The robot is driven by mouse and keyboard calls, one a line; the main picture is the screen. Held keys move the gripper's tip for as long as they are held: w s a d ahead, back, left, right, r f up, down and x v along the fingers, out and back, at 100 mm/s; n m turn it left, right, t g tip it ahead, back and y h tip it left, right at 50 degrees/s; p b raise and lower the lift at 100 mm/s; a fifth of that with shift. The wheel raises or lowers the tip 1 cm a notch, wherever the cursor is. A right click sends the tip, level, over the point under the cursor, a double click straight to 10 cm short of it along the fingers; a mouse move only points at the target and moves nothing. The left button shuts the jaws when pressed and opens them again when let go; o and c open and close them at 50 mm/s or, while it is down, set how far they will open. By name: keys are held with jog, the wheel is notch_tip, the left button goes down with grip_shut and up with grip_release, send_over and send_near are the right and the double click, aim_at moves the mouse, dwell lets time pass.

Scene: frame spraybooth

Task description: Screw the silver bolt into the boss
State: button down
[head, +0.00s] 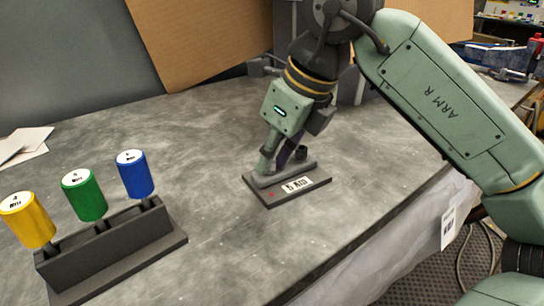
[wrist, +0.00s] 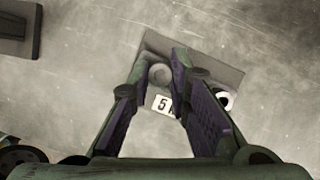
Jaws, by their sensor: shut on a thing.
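My gripper (head: 274,164) points down over the left part of a dark fixture plate (head: 316,184), its fingertips close to the raised block on it. In the wrist view, the fingertips (wrist: 161,62) are on either side of a round grey top, seemingly the silver bolt (wrist: 160,76), and are shut on it. The fingers hide the bolt in the head view. Its lower end and the boss under it cannot be made out, so I cannot tell how deep it sits.
A dark rack (head: 120,245) at the front left holds yellow (head: 28,220), green (head: 84,195) and blue (head: 135,174) handled tools. Papers (head: 24,143) lie at the far left. A cardboard sheet (head: 200,40) stands behind. The grey table between rack and plate is clear.

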jog(key=shift+s+f+m+h+b, duration=0.15)
jog(key=shift+m+h+b, duration=0.25)
jog(key=shift+m+b, duration=0.5)
jog(key=shift+a+m+t+h, duration=0.15)
jog(key=shift+m+t, duration=0.15)
jog(key=shift+m, duration=0.4)
jog(key=shift+m+t+h, duration=0.15)
jog(key=shift+m+t, duration=0.15)
jog(key=shift+m, duration=0.4)
jog(key=shift+m+h+b, duration=0.5)
jog(key=shift+m+b, duration=0.2)
jog(key=shift+m, duration=0.4)
jog(key=shift+a+m+t+h, duration=0.1)
jog(key=shift+m+t+h, duration=0.25)
jog(key=shift+m, duration=0.65)
